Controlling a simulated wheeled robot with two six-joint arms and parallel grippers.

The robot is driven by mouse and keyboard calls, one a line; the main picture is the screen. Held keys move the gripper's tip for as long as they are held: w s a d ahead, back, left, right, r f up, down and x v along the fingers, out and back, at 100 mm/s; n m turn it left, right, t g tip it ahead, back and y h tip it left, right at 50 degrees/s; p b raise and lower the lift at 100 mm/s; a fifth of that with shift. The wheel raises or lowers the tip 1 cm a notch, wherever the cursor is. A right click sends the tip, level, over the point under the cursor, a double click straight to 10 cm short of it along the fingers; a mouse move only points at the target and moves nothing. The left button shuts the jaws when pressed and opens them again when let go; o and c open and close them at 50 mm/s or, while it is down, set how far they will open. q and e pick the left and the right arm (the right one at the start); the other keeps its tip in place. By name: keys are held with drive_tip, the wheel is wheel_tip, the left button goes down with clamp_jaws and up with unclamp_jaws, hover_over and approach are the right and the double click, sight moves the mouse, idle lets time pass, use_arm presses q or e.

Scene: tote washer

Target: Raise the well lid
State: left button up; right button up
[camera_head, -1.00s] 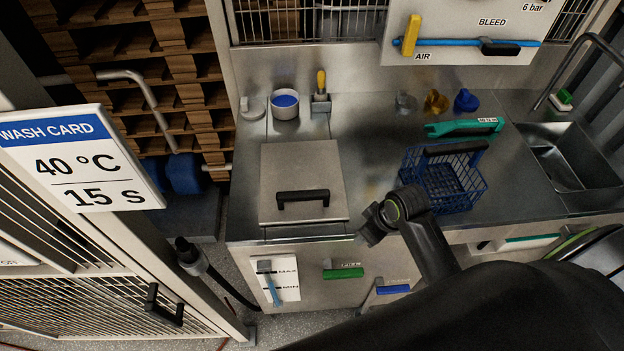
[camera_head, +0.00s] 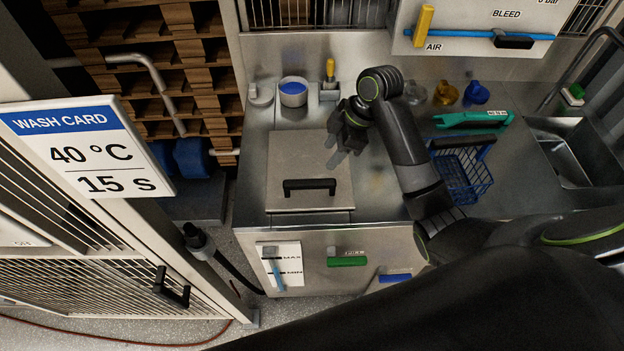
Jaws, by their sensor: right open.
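The well lid (camera_head: 300,160) is a square grey metal plate lying flat and closed on the counter's left part. Its black bar handle (camera_head: 309,185) runs along the lid's front edge. My right gripper (camera_head: 335,148) is open and empty, over the lid's back right part, with its fingers pointing left and down. It is behind and to the right of the handle, apart from it. I cannot tell how high it is above the lid. My left gripper is not in view.
A blue wire basket (camera_head: 462,175) stands right of my right arm, which partly hides it. A white cup with blue contents (camera_head: 293,92) and a yellow-handled tool (camera_head: 330,72) stand behind the lid. A teal tool (camera_head: 473,118) lies behind the basket. The wash card (camera_head: 85,150) stands at left.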

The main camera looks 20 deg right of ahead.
sight(310, 182)
drive_tip(key=p+x, duration=0.2)
drive_tip(key=x, duration=1)
drive_tip(key=shift+a+f, duration=0.1)
clamp_jaws()
